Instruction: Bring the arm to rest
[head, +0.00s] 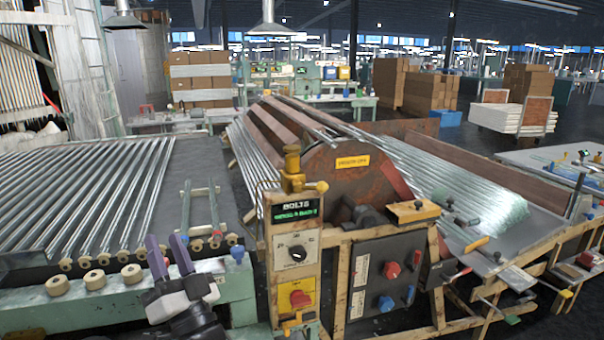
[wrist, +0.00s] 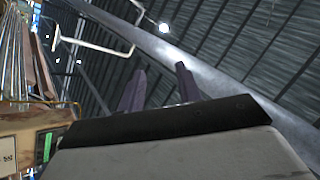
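My gripper (head: 169,256) shows in the head view at the lower left, with two purple-grey fingers pointing up. The fingers stand apart with nothing between them. The gripper is in front of the green bench edge, left of the control box. In the wrist view the same two fingers (wrist: 160,90) point up toward the ceiling, spread apart and empty. Part of my arm shows below the gripper in the head view; the rest is out of frame.
A control box (head: 297,250) with a green display stands right of my gripper. Glass tubes (head: 90,195) lie on the table at left, with tan rollers (head: 94,280) along its front. A rusty drum machine (head: 340,175) and more tubes (head: 460,185) are at right.

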